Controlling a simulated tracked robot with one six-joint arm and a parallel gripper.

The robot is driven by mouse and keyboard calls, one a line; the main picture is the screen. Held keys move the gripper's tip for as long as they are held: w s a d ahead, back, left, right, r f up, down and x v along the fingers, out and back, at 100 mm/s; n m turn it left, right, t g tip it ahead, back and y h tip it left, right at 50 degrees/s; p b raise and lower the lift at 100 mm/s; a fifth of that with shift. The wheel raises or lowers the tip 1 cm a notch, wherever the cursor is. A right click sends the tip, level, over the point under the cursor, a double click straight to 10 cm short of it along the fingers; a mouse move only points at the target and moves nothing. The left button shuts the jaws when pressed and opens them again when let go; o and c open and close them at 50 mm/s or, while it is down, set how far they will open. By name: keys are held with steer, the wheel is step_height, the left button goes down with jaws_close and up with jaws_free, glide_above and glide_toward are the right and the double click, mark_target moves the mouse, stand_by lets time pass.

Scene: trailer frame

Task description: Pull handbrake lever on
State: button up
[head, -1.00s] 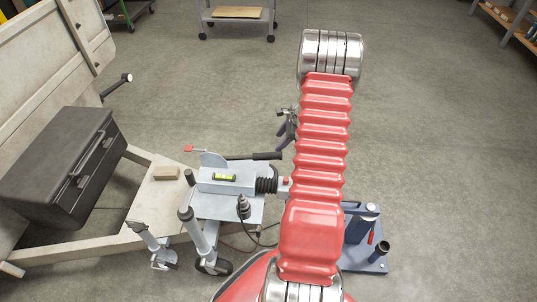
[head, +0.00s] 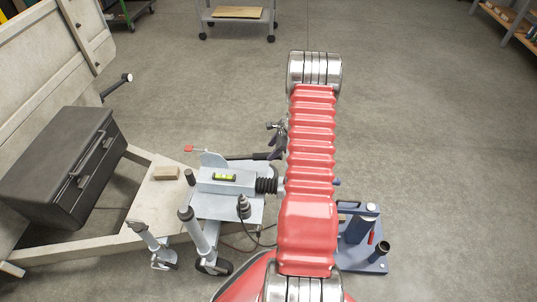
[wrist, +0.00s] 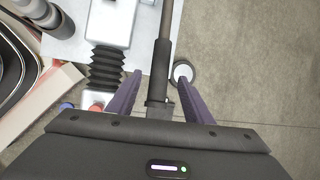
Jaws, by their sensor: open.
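The handbrake lever (head: 240,157) lies almost level above the grey hitch, its dark grip pointing right toward my arm. In the wrist view the lever (wrist: 164,48) runs down the picture and its end lies between my two purple fingers. My gripper (wrist: 160,82) is open, with one finger on each side of the lever and visible gaps between. In the head view my gripper (head: 277,139) is at the grip's right end, partly hidden by my arm. I cannot tell the height between fingers and lever.
The hitch (head: 222,186) carries a spirit level (head: 224,177) and a black bellows (wrist: 107,66). A black toolbox (head: 62,165) stands on the trailer frame at left. A blue stand (head: 365,245) is at right. A pale round disc (wrist: 183,72) shows by the right finger.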

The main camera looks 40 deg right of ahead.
mark_target(268, 154)
steer(key=shift+x, duration=2.5)
steer(key=shift+c, duration=0.5)
steer(key=c, duration=1.1)
steer(key=shift+d+r, duration=0.15)
jaws_close()
